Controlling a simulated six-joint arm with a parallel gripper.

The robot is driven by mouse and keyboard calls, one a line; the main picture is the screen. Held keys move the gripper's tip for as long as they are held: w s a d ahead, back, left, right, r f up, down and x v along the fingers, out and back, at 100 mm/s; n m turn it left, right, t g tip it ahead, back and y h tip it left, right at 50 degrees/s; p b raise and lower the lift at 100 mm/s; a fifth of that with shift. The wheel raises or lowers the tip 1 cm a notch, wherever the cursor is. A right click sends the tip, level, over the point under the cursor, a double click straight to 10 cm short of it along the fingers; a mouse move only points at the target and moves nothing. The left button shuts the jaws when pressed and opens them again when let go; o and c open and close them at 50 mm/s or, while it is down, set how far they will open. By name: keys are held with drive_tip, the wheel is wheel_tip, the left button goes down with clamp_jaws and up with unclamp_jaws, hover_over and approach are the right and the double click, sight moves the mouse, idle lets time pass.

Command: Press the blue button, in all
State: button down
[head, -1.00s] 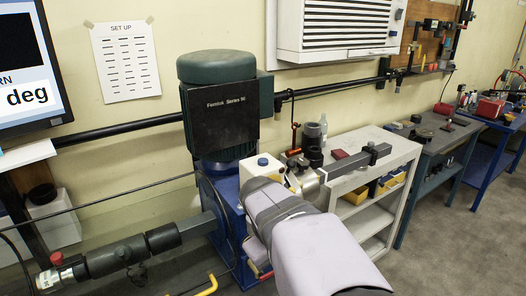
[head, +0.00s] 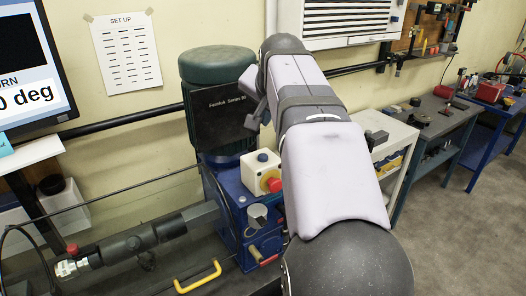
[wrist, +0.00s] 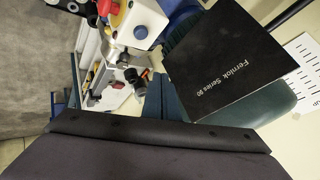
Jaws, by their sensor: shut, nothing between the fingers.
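The blue button (head: 263,157) is a small dark blue disc on top of a cream control box (head: 252,178) in the head view. A red mushroom button on a yellow base (head: 271,182) sticks out of the box's side. In the wrist view the blue button (wrist: 140,32) shows on the cream box (wrist: 148,16) near the top edge. My gripper (wrist: 160,138) shows as a dark, broad body along the bottom of the wrist view, its fingertips not clearly seen. It is shut and empty, apart from the box. In the head view my arm hides most of it.
A dark green motor (head: 218,70) with a black plate stands right behind the box. A blue housing (head: 228,225) and a yellow handle (head: 198,277) lie around and in front of it. A pale shelf unit (head: 398,135) stands to the right. Grey floor is open at the right.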

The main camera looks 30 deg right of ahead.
drive_tip(key=shift+w+a+r+m, duration=0.1)
drive_tip(key=shift+w+r+m, duration=0.25)
drive_tip(key=shift+r, duration=0.3)
drive_tip(key=shift+f, duration=0.15)
drive_tip(key=b, duration=0.8)
hover_over(264, 160)
wheel_tip(264, 160, down, 8)
drive_tip(key=shift+f, duration=0.25)
drive_tip(key=shift+f, duration=0.2)
idle(1.4)
drive_tip(key=shift+f+b, duration=0.25)
drive_tip(key=shift+b, duration=0.05)
drive_tip(key=shift+f+b, duration=0.35)
drive_tip(key=shift+f, duration=0.1)
idle(1.0)
drive_tip(key=shift+r+p, duration=0.8)
drive_tip(key=shift+r, duration=0.1)
